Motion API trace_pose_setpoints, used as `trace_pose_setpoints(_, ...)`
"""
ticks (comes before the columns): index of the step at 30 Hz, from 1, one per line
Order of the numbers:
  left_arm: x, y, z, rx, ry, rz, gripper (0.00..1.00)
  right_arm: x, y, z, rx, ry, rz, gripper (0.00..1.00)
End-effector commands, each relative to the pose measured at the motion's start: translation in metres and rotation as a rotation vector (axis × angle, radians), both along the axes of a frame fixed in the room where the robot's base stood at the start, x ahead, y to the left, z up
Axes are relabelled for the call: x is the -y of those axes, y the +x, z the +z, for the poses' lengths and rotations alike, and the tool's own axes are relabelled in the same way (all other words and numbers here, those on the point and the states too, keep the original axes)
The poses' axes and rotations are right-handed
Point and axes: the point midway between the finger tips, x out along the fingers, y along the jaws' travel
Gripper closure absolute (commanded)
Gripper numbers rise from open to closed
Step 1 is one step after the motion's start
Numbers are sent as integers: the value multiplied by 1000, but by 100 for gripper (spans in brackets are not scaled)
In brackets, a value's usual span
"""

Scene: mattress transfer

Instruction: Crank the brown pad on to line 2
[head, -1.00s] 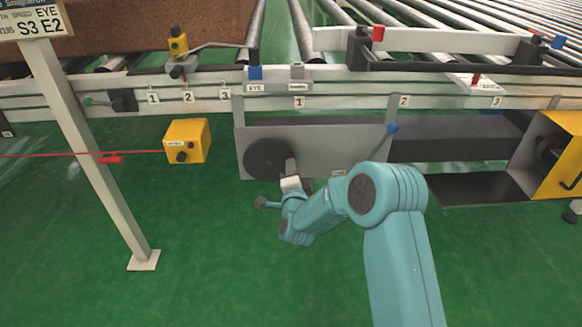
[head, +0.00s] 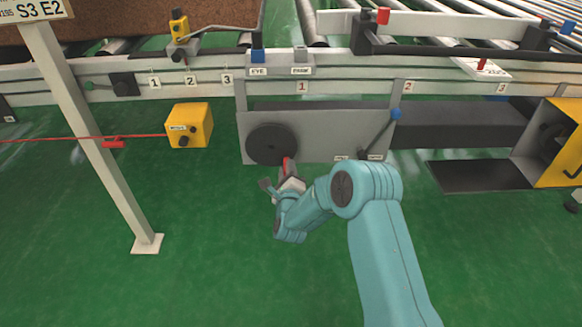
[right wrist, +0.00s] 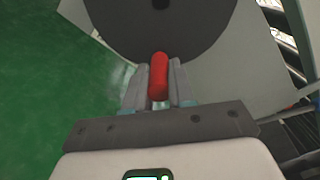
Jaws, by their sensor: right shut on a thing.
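The brown pad (head: 130,20) lies on the rollers at the upper left, partly cut off by the frame. A dark round crank wheel (head: 271,144) is mounted on a grey panel (head: 335,125) below the rail. My right gripper (head: 286,172) is at the wheel's lower right edge, shut on its red handle (head: 286,163). In the right wrist view the red handle (right wrist: 158,76) stands between the two fingers, with the wheel (right wrist: 160,25) behind. White labels 1, 2 and 3 are on the rail; another label 2 (head: 404,86) sits further right. My left gripper is not in view.
A yellow box (head: 189,125) with knobs stands left of the panel, with a red cord (head: 60,140) running left past a white post (head: 98,150). A blue-knobbed lever (head: 380,132) is at the panel's right. A yellow housing (head: 562,140) is at far right. The green floor is clear in front.

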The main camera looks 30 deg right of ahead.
Motion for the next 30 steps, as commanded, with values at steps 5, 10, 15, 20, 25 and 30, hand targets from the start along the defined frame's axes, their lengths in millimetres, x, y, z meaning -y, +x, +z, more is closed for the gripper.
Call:
trace_pose_setpoints(5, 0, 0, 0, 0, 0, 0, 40, -7, 3, -6, 52, 90, 5, 100)
trace_pose_setpoints(10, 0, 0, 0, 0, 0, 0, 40, -10, 5, -8, 87, 146, 5, 100)
trace_pose_setpoints(15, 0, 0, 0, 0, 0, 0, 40, -11, 6, -9, 105, 175, 5, 100)
trace_pose_setpoints(20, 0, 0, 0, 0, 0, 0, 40, -12, 7, -9, 111, 183, 5, 100)
trace_pose_setpoints(25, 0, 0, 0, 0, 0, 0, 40, -12, 7, -9, 111, 184, 5, 100)
trace_pose_setpoints(30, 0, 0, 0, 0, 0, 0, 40, -12, 7, -8, 111, 183, 5, 67)
